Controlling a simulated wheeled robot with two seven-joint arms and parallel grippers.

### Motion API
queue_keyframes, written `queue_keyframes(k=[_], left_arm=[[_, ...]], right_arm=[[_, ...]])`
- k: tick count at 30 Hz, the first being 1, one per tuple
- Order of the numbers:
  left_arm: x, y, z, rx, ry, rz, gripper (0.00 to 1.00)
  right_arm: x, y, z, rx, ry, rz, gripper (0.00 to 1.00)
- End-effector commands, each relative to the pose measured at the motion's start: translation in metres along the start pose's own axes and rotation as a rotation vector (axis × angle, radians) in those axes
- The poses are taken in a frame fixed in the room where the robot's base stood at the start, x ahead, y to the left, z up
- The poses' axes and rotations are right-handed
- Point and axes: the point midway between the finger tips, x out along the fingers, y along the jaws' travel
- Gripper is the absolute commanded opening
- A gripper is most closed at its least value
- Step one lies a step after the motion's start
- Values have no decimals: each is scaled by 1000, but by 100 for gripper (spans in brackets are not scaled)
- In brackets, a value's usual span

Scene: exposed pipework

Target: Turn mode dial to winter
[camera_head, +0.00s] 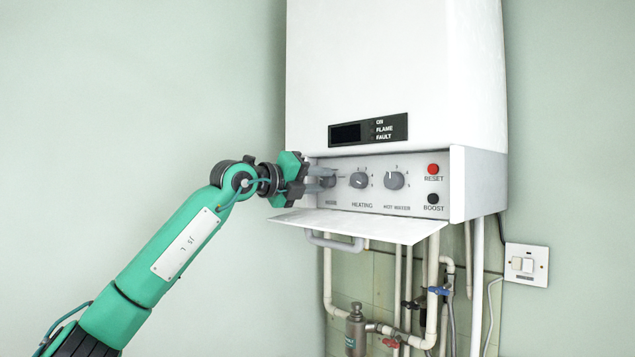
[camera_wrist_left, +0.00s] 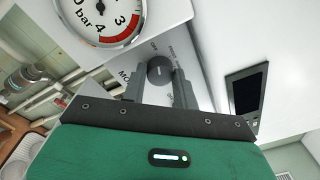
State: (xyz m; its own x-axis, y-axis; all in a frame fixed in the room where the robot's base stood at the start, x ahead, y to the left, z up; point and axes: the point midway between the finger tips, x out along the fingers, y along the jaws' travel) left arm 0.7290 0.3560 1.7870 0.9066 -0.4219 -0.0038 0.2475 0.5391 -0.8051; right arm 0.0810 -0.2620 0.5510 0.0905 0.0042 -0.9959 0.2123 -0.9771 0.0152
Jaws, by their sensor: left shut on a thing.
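The mode dial (camera_head: 328,181) is the leftmost grey knob on the boiler's control panel (camera_head: 350,203). My left gripper (camera_head: 322,177) reaches it from the left and is shut on it, partly covering it in the head view. In the left wrist view the mode dial (camera_wrist_left: 159,70) is a dark round knob between the two fingers of my left gripper (camera_wrist_left: 160,88). Small lettering surrounds it, but I cannot read which mode it points to. My right gripper is not in view.
The heating dial (camera_head: 359,180), hot water dial (camera_head: 394,180) and red reset button (camera_head: 432,170) lie to the right. The panel's flap (camera_head: 355,226) hangs open below. Pipes (camera_head: 400,290) run underneath. A pressure gauge (camera_wrist_left: 103,18) shows in the wrist view. The wall at left is clear.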

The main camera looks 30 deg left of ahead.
Motion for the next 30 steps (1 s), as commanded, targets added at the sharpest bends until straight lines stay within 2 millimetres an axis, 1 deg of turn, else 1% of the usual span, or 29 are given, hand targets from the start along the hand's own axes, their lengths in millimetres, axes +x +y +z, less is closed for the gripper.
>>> queue_keyframes(k=[8,18,30], left_arm=[[1,0,-2,173,12,13,7],[1,-1,-2,491,31,41,7],[1,-2,-2,868,53,74,7]], right_arm=[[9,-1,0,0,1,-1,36],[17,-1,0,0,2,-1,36],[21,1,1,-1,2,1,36]])
